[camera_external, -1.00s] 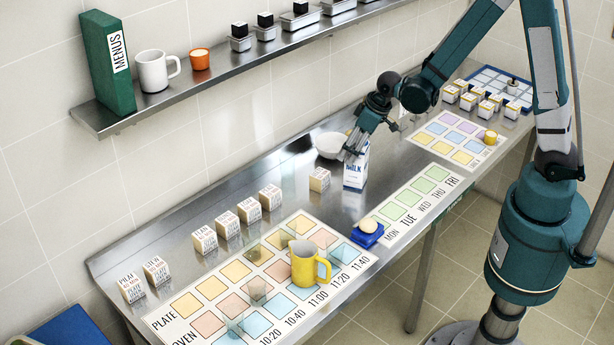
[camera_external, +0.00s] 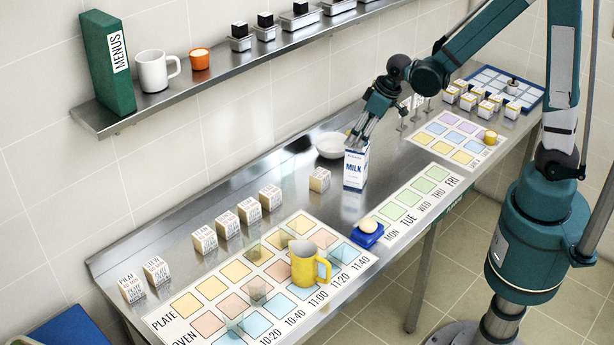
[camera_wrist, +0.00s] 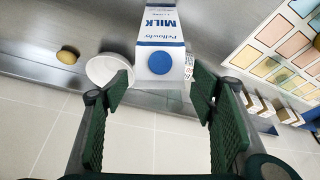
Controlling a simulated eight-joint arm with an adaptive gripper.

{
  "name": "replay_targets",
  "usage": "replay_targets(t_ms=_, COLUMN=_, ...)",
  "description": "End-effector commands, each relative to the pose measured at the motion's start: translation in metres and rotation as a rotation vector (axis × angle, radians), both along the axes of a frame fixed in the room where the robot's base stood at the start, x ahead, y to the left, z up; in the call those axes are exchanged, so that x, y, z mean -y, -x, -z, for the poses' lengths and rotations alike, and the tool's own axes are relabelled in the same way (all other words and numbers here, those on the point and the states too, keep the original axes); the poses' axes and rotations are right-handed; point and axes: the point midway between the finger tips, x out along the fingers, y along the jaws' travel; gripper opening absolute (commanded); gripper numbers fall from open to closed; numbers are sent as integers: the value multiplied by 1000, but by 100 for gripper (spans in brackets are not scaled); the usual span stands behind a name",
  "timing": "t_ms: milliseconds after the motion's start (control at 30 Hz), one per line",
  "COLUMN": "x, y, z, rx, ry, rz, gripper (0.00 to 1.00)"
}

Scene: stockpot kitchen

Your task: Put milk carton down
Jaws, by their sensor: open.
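The milk carton (camera_external: 355,170), white with blue lettering and a blue band, stands upright on the steel counter. My gripper (camera_external: 356,138) is just above its top, fingers pointing down towards it. In the wrist view the carton (camera_wrist: 162,35) shows its blue cap beyond the fingertips. The green fingers of my gripper (camera_wrist: 172,85) are spread wide, with nothing held between them. The carton's lower part is out of the wrist view.
A white bowl (camera_external: 331,145) stands just left of the carton, with a small labelled block (camera_external: 319,179) nearby. A blue sponge holder (camera_external: 367,233), a yellow jug (camera_external: 305,263) and printed mats lie towards the front. The counter's middle left of the carton has bare room.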

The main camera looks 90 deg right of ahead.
Motion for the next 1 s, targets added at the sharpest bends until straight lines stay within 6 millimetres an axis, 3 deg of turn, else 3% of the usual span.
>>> replay_targets(t_ms=500, x=-6, y=15, z=-39, rx=0, ry=0, rz=0, gripper=57)
replay_targets(t_ms=1000, x=-8, y=18, z=-48, rx=0, ry=0, rz=0, gripper=57)
